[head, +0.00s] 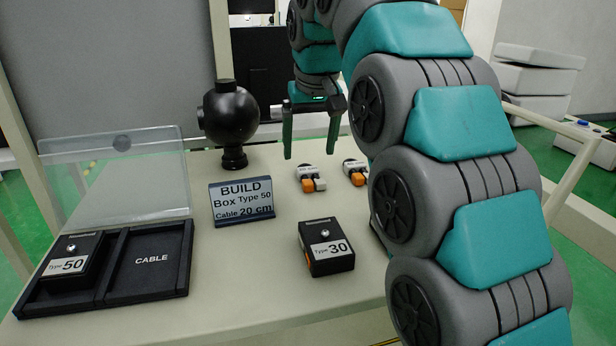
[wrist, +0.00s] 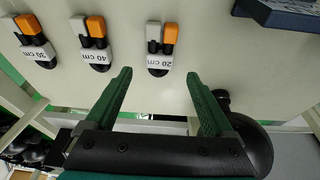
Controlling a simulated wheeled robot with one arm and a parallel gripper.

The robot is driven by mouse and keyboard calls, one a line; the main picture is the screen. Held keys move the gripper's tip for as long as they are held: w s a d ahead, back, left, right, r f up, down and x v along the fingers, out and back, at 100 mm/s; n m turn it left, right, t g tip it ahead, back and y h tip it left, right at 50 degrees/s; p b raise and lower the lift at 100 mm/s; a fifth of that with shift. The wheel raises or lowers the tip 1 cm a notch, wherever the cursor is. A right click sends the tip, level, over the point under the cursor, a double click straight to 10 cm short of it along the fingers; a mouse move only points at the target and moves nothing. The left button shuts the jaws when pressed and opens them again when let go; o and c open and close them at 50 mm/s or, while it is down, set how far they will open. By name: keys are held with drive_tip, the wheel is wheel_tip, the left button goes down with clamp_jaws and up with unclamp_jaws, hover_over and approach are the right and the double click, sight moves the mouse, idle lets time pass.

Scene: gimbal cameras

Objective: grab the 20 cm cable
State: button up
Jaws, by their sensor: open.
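The 20 cm cable (wrist: 160,50), a small bundle with a grey and an orange connector and a white label reading 20 cm, lies on the table. In the head view it appears to be the left cable bundle (head: 311,179), where the label is too small to read. My gripper (wrist: 158,73) is open and empty. In the wrist view its two green fingers point toward the 20 cm cable, one to each side, apart from it. In the head view my gripper (head: 309,168) hangs by that bundle, fingers pointing down.
The 40 cm cable (wrist: 95,45) and 30 cm cable (wrist: 36,42) lie beside it. A Type 30 box (head: 326,247), a BUILD sign (head: 242,203), a black sphere on a stand (head: 231,115) and a black tray (head: 187,262) holding a Type 50 box (head: 70,262) share the table.

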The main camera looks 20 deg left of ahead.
sight(309, 171)
drive_tip(key=shift+f, duration=1.55)
drive_tip(key=shift+x, duration=1)
drive_tip(key=shift+w, duration=0.1)
clamp_jaws()
